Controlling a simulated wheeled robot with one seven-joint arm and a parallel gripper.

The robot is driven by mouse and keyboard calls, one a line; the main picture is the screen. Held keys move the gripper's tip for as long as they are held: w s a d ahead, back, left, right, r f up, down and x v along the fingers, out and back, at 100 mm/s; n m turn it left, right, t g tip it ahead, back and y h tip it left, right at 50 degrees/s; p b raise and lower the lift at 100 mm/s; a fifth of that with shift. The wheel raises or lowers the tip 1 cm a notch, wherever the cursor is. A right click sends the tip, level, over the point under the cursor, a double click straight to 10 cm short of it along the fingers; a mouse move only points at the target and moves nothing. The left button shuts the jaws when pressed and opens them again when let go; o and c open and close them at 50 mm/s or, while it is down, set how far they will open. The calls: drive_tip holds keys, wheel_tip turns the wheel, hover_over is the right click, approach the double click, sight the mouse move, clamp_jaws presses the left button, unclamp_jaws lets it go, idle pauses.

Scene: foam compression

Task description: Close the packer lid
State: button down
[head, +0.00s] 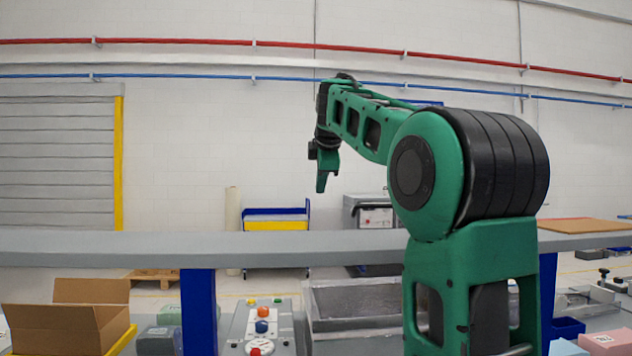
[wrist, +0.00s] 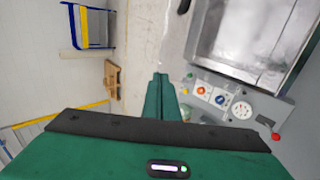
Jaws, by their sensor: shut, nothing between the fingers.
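The packer is a grey metal machine with a control panel (head: 262,326) of coloured buttons and a dial, low in the head view. A shallow metal chamber (head: 355,303) lies right of the panel, partly hidden by my arm. In the wrist view the chamber (wrist: 245,35) is at the upper right, its inside showing, with the panel (wrist: 215,97) below it. I cannot clearly make out the lid. My gripper (head: 321,186) hangs high above the bench, fingers down. In the wrist view its green fingers (wrist: 160,80) are together and empty, left of the panel and apart from the machine.
A red-ended lever (wrist: 270,128) sticks out beside the panel. A grey rail (head: 150,245) crosses the head view, with blue posts (head: 199,310). An open cardboard box (head: 65,320) stands at lower left. Foam blocks (head: 605,342) lie at lower right. A blue-yellow cart (head: 276,226) stands behind.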

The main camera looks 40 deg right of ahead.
sight(318, 209)
drive_tip(key=x, duration=0.8)
drive_tip(key=shift+w+d+f, duration=0.1)
drive_tip(key=shift+d+f, duration=0.1)
drive_tip(key=shift+d, duration=0.05)
drive_tip(key=x, duration=0.8)
drive_tip(key=shift+w+d+f, duration=0.15)
drive_tip(key=shift+f, duration=0.1)
